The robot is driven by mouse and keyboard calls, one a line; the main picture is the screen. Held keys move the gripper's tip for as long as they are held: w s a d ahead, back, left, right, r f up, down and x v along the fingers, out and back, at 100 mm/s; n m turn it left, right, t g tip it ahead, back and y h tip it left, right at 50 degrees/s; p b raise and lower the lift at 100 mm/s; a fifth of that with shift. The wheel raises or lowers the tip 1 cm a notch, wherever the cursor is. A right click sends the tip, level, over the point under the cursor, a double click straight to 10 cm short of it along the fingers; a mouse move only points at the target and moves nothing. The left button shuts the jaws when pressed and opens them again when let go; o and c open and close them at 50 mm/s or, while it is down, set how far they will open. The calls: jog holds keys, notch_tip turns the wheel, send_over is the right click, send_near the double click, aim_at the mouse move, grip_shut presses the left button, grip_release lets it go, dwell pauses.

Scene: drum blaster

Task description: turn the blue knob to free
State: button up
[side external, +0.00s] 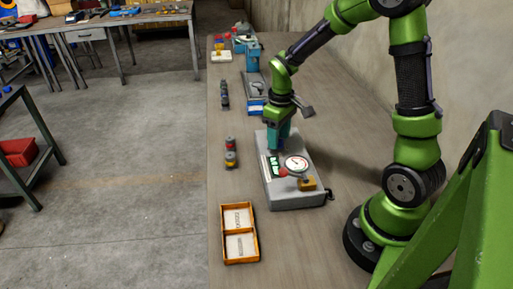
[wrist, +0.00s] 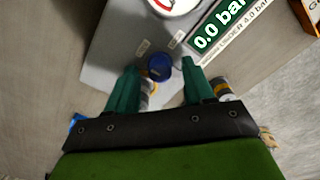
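The blue knob (wrist: 159,67) sits on top of a grey control box (side external: 297,196), near one edge. In the wrist view it lies between the two teal fingertips of my gripper (wrist: 159,68), with a gap visible on each side. My gripper is open and points down at the knob. In the side view my gripper (side external: 277,150) is over the far left part of the box and hides the knob. Whether the fingers touch the knob cannot be told.
The box carries a dial gauge (side external: 296,163), a red ball-shaped part (side external: 283,172), a yellow block (side external: 307,183) and a display (wrist: 220,28) reading 0.0 bar. An orange two-part tray (side external: 256,233) stands in front. Small cylinders (side external: 230,155) stand to the left.

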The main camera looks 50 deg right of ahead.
notch_tip(320, 180, up, 17)
dwell(0.7)
jog(key=s+a+m+t+y, duration=0.2)
jog(key=s+a+m+t, duration=0.2)
jog(key=s+a+t, duration=0.3)
jog(key=s+a, duration=0.4)
jog(key=a, duration=0.1)
jog(key=shift+a+r, duration=0.25)
jog(key=shift+a, duration=0.05)
